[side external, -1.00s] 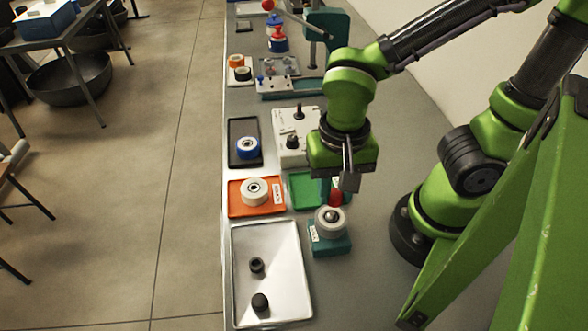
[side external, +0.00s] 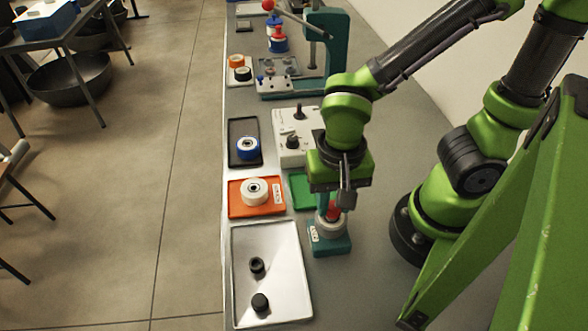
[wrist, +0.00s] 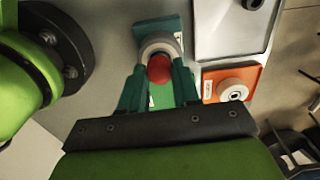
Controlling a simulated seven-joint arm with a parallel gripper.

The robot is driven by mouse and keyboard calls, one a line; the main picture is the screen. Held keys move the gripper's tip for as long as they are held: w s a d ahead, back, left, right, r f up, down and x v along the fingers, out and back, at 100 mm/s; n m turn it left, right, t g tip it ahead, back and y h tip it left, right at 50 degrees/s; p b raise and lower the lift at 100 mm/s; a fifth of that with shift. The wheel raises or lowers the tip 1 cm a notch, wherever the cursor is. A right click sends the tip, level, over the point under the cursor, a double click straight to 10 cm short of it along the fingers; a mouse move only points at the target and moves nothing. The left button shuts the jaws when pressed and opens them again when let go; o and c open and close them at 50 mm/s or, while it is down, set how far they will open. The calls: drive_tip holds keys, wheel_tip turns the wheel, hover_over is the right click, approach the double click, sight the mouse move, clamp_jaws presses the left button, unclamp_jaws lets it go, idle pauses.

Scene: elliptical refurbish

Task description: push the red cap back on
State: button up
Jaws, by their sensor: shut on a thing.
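The red cap (side external: 333,210) is between my gripper's fingers, and in the side view it sits at the top of the white wheel. It also shows in the wrist view (wrist: 159,69), in front of the wheel's centre. The white wheel (side external: 331,229) rests on a teal block (side external: 331,246) with a white label; the wheel also shows in the wrist view (wrist: 160,43). My gripper (side external: 330,203) points down and is shut on the cap just above the block. Whether the cap is seated on the wheel's hub is hidden.
A silver tray (side external: 238,300) with two small black parts lies in front. An orange tray (side external: 238,207) holding a white wheel and a green tray (side external: 300,190) lie close by. A black tray with a blue wheel (side external: 247,148) and a white control box (side external: 290,152) stand behind.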

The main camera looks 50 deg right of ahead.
drive_tip(key=shift+f, duration=0.65)
idle(1.0)
drive_tip(key=o, duration=1.1)
wheel_tip(320, 180, up, 17)
drive_tip(key=shift+w, duration=0.1)
